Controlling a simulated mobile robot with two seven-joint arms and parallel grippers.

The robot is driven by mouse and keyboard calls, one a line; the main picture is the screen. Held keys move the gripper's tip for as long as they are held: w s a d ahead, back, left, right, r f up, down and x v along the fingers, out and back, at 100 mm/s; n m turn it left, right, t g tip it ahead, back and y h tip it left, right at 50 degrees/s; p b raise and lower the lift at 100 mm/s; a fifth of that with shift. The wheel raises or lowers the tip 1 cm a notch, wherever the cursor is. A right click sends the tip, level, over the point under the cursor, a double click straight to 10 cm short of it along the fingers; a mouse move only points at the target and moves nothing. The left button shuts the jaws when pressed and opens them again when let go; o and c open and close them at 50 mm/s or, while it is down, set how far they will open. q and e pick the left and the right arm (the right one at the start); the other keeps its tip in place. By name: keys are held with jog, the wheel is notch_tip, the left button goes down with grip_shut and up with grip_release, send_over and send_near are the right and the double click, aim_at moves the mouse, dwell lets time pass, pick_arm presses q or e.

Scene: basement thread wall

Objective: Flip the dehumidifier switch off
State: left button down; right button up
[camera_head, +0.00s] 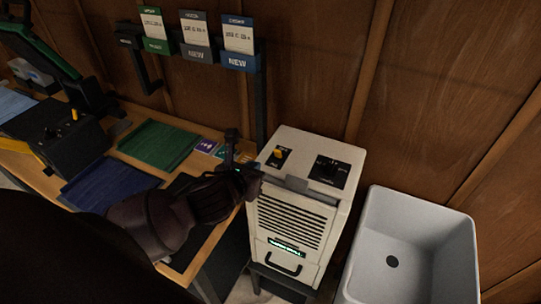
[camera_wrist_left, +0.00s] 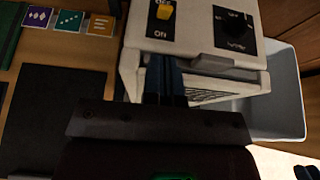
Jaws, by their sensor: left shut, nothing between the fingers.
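The dehumidifier (camera_head: 292,218) is a cream box with a slatted front, standing beside the bench. Its orange-yellow switch (camera_head: 278,153) sits on a black plate on the top left. My left gripper (camera_head: 258,174) is shut and empty at the dehumidifier's left front top edge. Its fingers (camera_wrist_left: 164,72) point toward the switch from the front, apart from it. My right gripper is not in view.
A black dial plate (camera_head: 328,172) is right of the switch. A grey sink (camera_head: 412,250) stands to the right. The wooden bench (camera_head: 40,180) on the left holds green and blue sheets (camera_head: 158,145) and a dark machine (camera_head: 55,135). A card rack (camera_head: 200,50) hangs on the wooden wall.

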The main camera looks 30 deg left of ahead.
aim_at(275, 154)
pick_arm(q)
jog(key=shift+w, duration=0.2)
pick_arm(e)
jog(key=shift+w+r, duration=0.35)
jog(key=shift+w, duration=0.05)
pick_arm(q)
jog(key=x, duration=1)
jog(key=shift+s, duration=0.1)
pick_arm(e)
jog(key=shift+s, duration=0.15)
